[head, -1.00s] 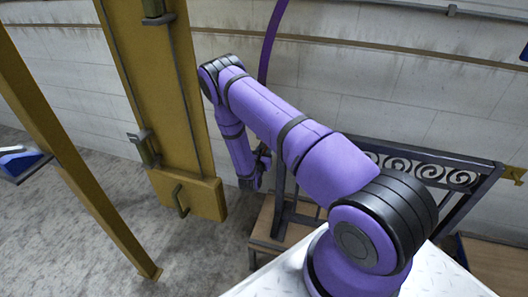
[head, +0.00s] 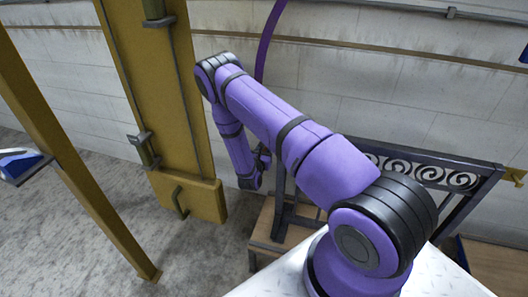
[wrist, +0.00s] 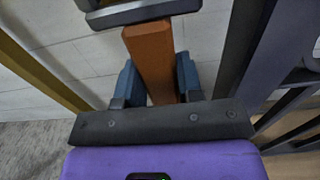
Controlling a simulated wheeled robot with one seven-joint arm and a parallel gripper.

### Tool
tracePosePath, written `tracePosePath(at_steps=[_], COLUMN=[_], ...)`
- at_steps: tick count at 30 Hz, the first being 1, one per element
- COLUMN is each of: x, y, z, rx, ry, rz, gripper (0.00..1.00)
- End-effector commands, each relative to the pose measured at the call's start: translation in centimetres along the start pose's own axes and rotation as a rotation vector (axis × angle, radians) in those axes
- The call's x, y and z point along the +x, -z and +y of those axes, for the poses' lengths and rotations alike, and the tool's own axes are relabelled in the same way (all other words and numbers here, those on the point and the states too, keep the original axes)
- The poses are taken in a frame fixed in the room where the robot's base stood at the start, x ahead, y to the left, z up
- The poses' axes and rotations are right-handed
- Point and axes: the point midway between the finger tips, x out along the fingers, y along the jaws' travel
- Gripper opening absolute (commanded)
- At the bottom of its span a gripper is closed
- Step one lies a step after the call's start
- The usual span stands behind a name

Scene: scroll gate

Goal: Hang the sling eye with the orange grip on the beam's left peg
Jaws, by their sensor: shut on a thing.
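In the wrist view my gripper (wrist: 157,82) is shut on the orange grip (wrist: 151,52), with a blue finger on each side of it. The grip runs up toward a dark grey bar-like piece (wrist: 140,12) at the top edge; I cannot tell whether this is the sling eye. In the head view my gripper is low beside the dark gate frame, small and mostly hidden by my arm. A curved purple strap (head: 266,45) rises behind my arm; I cannot tell what it joins. I cannot make out the beam or its left peg.
A broad yellow post (head: 160,100) with a grey pipe and handle stands left of my arm. A slanting yellow post (head: 60,140) is farther left. A dark scrollwork gate (head: 430,172) stands to the right, against a pale block wall (head: 350,80). Grey floor (head: 80,250) is clear at lower left.

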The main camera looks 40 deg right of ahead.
Motion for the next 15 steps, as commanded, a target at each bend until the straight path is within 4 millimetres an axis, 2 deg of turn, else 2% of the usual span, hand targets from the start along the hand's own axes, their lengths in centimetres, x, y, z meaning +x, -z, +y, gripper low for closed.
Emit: tracePosePath(at_steps=[15], x=[-2.0], y=[0.0], z=[0.0], rx=[-0.001], ry=[-0.001], rz=[-0.001], gripper=[0.05])
